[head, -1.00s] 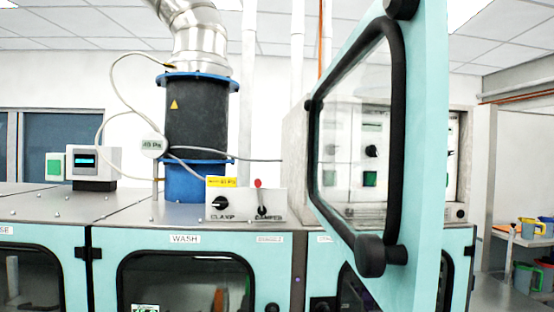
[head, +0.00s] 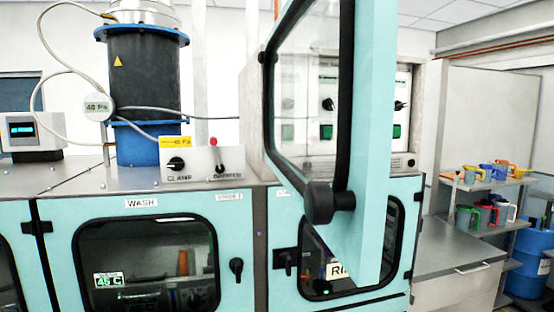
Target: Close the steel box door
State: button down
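A teal door (head: 374,140) with a black-rimmed clear window stands open, large in the head view right of centre. It is seen at a slant, and a black knob (head: 320,203) sticks out near its lower left corner. Through and behind its window I see a grey steel box (head: 252,110) on top of the cabinet row, with green switches and black knobs on its panel. The door hides part of the box and of the cabinet front below. I cannot make out the door's hinge. My gripper is not in view.
The teal wash cabinet (head: 62,210) and a neighbouring cabinet with a window run along the front. On top stand a small switch box (head: 205,164), a blue-black duct (head: 146,95) and a display unit (head: 32,134). Right are shelves with cups (head: 476,192) and a blue drum (head: 532,258).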

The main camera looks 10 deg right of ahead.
aim_at(350, 216)
jog(key=k+j+u, duration=0.25)
jog(key=j, duration=0.35)
jog(key=k+j+u, duration=0.1)
jog(key=k+j, duration=0.15)
jog(key=k+j+u, duration=0.1)
jog(key=j, duration=0.3)
